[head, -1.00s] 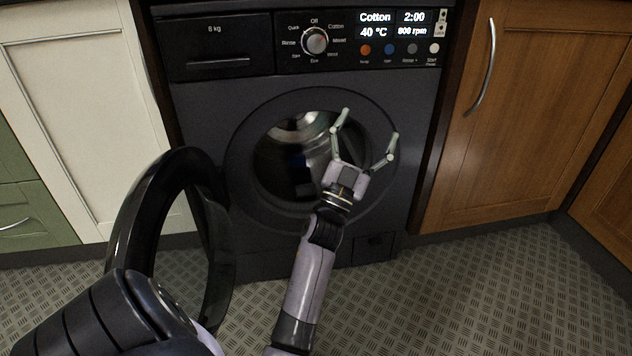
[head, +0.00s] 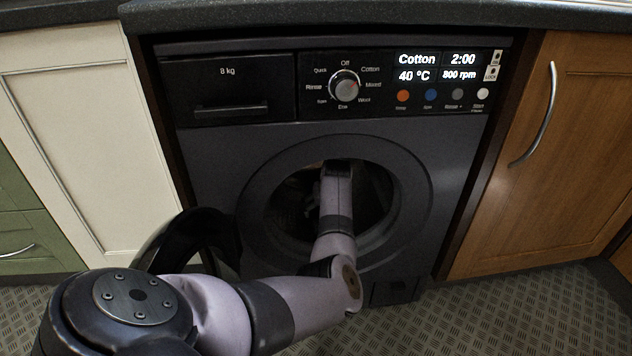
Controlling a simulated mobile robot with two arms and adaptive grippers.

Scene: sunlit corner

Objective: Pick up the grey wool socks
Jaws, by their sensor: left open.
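The washing machine (head: 215,150) stands ahead with its round drum opening (head: 385,200) uncovered. My left arm reaches through the opening into the dark drum. My left gripper (head: 312,200) is inside the drum, mostly hidden by my wrist and shadow; it is open, and its fingers show only faintly. I cannot make out the grey wool socks; any in the drum are hidden by the dark and my arm. My right gripper is not in view.
The open black door (head: 185,232) hangs at the left of the opening, partly behind my arm. A white cupboard (head: 75,130) is at left, a wooden one (head: 560,180) at right. The worktop (head: 300,14) runs above.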

